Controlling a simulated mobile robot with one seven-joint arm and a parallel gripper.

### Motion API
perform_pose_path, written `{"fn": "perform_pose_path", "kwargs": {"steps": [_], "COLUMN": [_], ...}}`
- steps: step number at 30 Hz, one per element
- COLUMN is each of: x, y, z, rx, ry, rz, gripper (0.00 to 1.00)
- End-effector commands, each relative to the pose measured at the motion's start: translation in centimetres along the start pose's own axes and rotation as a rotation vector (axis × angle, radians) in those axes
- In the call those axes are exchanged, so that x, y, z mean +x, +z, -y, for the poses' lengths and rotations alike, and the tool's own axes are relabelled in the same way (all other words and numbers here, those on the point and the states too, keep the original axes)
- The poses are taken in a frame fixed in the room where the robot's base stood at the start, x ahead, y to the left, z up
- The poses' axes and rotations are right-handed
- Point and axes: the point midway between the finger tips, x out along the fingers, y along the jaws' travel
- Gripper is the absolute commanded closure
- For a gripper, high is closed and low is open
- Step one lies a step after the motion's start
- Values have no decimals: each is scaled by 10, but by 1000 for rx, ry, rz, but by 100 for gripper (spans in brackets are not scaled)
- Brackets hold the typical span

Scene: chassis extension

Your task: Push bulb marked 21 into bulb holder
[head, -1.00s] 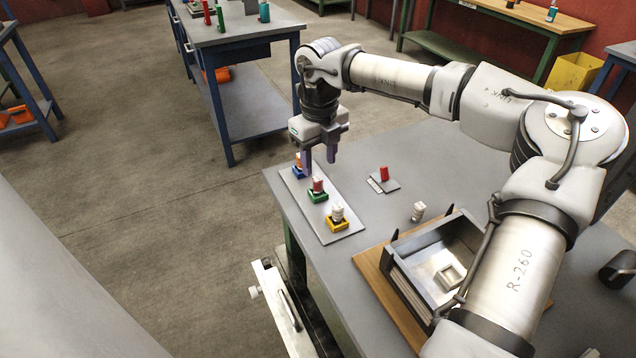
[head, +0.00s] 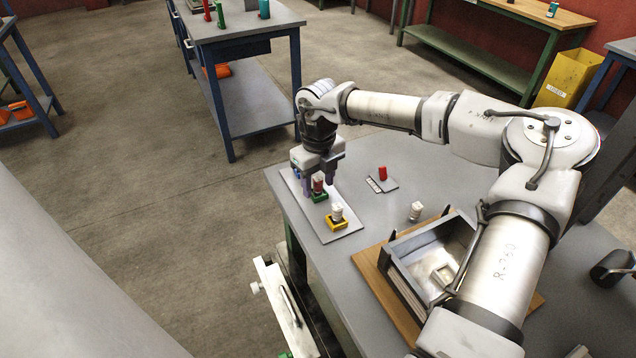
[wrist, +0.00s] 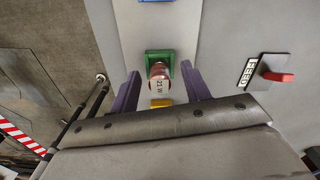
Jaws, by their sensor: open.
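The bulb marked 21 (wrist: 160,86) stands at the green bulb holder (wrist: 159,55), its "21 W" label facing the wrist camera. It has a reddish glass part and a white part. In the head view the bulb (head: 318,183) and green holder (head: 319,196) are low between my fingers. My gripper (head: 319,182) is open, pointing down, with one purple finger on each side of the bulb; the wrist view shows gaps on both sides. Whether the bulb is fully seated cannot be told.
A yellow holder (head: 337,224) with a white bulb (head: 336,212) is close in front on the same grey plate (head: 322,230). A blue holder (wrist: 155,1) lies behind. A red switch (head: 382,173), another white bulb (head: 416,210) and a metal box (head: 425,250) are to the right.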

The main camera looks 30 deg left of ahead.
Motion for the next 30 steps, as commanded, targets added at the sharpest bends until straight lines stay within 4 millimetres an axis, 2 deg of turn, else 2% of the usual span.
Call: {"fn": "perform_pose_path", "kwargs": {"steps": [7, 18, 26, 30], "x": [0, 0, -4, -21], "y": [0, 0, 0, 1], "z": [0, 0, 0, 1], "rx": [0, 0, 1, 1], "ry": [0, 0, 0, -3], "rz": [0, 1, 2, 4], "gripper": [53, 99, 100, 100]}}
